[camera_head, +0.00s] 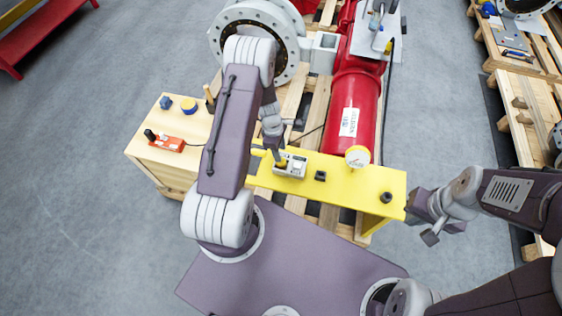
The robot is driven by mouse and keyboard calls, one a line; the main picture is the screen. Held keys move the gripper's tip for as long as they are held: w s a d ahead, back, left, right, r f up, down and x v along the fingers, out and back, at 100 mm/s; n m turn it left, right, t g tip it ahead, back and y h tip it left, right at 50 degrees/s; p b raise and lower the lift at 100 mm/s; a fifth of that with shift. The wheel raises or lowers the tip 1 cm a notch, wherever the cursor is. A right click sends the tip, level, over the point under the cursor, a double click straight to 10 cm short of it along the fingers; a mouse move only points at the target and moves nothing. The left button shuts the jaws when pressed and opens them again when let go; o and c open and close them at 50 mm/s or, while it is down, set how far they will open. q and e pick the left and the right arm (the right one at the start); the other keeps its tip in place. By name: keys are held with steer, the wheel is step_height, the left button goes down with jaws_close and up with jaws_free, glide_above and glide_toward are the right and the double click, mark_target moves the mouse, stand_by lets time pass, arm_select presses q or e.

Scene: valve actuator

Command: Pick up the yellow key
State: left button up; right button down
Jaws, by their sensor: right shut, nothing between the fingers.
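A small white and grey box (291,166) sits on the yellow bench (345,181). A small yellow piece (282,163), which may be the yellow key, shows at the box's left part. My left gripper (278,157) points down right at this piece. Its fingers are small and partly hidden, so I cannot tell whether they hold it. Another yellow part (258,152) shows just left of the box. My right gripper (430,238) is shut and empty, beyond the bench's right end and away from the box.
A wooden table (146,150) at left holds an orange tool (170,143), a yellow-blue knob (189,106) and a blue cap (166,102). A red cylinder (352,100) with a gauge (358,157) stands behind the bench. Black knobs (320,176) stand on the bench. Wooden pallets lie at right.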

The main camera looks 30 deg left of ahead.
arm_select(q)
steer(key=f, duration=0.5)
steer(key=shift+d+b, duration=0.3)
steer(key=shift+s, duration=0.1)
jaws_close()
step_height(320, 180, up, 5)
steer(key=shift+d+f+p, duration=0.1)
steer(key=shift+f+p, duration=0.1)
steer(key=shift+p, duration=0.2)
steer(key=d+r+p, duration=0.1)
steer(key=d+r, duration=0.5)
steer(key=d, duration=0.5)
steer(key=shift+d+r, duration=0.2)
steer(key=shift+d, duration=0.05)
